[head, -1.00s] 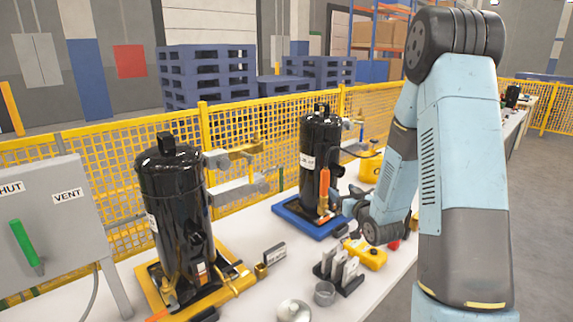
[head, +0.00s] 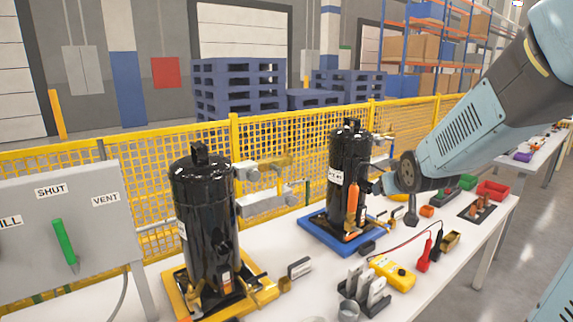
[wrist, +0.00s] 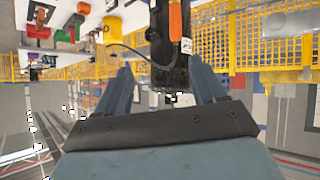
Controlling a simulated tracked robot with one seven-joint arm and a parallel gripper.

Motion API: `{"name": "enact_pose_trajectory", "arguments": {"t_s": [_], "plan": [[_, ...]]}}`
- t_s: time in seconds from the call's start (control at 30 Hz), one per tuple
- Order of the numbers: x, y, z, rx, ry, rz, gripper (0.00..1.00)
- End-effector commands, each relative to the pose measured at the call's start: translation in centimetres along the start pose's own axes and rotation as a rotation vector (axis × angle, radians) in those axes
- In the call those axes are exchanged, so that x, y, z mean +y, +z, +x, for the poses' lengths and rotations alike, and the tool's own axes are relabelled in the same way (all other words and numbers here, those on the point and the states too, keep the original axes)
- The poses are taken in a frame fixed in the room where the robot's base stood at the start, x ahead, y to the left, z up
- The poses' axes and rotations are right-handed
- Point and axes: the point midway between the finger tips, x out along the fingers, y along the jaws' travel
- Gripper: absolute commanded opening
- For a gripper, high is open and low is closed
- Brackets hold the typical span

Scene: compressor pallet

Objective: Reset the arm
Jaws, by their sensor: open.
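My arm reaches in from the upper right of the head view. My gripper shows in the wrist view (wrist: 164,80), its two blue-grey fingers spread apart with nothing held between them. The wrist view is upside down; a black compressor with an orange part (wrist: 172,50) shows beyond the fingers. In the head view this black compressor (head: 348,165) stands upright on a blue base (head: 322,232), just left of my wrist end. Whether the fingers touch it cannot be told. A second black compressor (head: 205,225) stands on a yellow base (head: 262,297) at the left.
A grey panel with a green lever (head: 65,246) stands at the left. A yellow meter (head: 392,273), a card holder (head: 362,290) and a red bin (head: 493,190) are on the white bench. A yellow mesh fence (head: 300,145) runs behind.

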Motion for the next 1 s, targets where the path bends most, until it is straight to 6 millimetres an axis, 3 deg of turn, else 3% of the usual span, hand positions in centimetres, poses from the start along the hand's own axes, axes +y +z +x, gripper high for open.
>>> {"name": "enact_pose_trajectory", "arguments": {"t_s": [0.27, 0.6, 0.8, 1.0], "plan": [[-0.7, 1.9, -8.1, -0.161, 0.004, 0.042, 0.7], [-2.4, 6.2, -18.1, -0.362, -0.042, 0.092, 0.7], [-3.1, 8.3, -21.8, -0.44, -0.072, 0.105, 0.7], [-3.3, 8.9, -22.9, -0.464, -0.082, 0.108, 0.7]]}}
